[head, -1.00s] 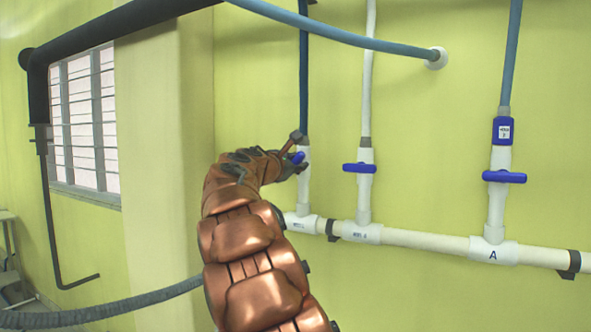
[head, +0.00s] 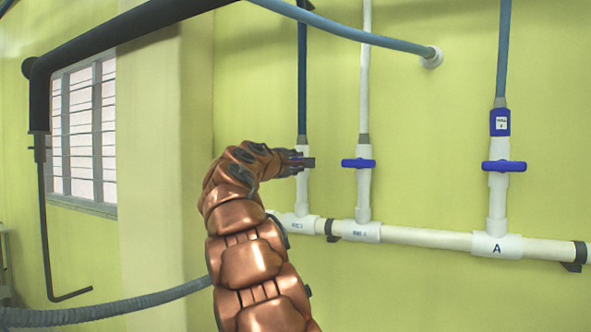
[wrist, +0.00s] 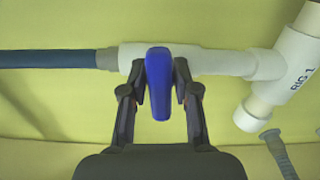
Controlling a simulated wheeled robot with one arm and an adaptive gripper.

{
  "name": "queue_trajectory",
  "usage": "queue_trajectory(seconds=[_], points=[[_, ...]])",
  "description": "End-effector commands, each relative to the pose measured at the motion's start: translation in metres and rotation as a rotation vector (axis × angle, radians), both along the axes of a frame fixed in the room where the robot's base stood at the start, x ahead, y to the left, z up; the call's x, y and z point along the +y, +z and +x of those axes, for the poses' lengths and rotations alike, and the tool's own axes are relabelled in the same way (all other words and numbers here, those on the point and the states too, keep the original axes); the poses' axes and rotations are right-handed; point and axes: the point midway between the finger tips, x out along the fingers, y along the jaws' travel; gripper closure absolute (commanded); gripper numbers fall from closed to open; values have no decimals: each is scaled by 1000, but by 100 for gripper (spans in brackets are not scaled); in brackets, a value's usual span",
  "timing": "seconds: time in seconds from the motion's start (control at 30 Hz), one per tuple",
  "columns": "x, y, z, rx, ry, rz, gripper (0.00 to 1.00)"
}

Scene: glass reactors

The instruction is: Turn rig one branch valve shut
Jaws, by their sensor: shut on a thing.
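The rig one branch valve has a blue handle (wrist: 158,84) on a white pipe. In the wrist view the fitting beside it reads "RIG 1" (wrist: 300,75). The handle lies crosswise to its pipe in that view. My gripper (wrist: 160,95) is shut on the handle, with a dark finger on each side. In the head view my gripper (head: 290,163) is at the leftmost branch pipe (head: 301,190) and mostly hides the handle.
Two more branches stand to the right, with a middle blue handle (head: 358,163) and a right blue handle (head: 503,166), both crosswise. A white header pipe (head: 430,238) runs below them. A blue hose (head: 365,40) crosses above. A grey hose (head: 110,308) lies low at left.

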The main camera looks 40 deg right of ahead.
Motion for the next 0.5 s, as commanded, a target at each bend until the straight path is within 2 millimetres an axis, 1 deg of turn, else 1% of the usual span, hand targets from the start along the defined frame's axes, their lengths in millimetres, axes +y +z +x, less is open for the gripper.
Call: queue_trajectory(seconds=[0.2,0.5], points=[[-1,-2,-1,-66,-2,22,100],[-1,-1,-1,-88,-3,28,100]])
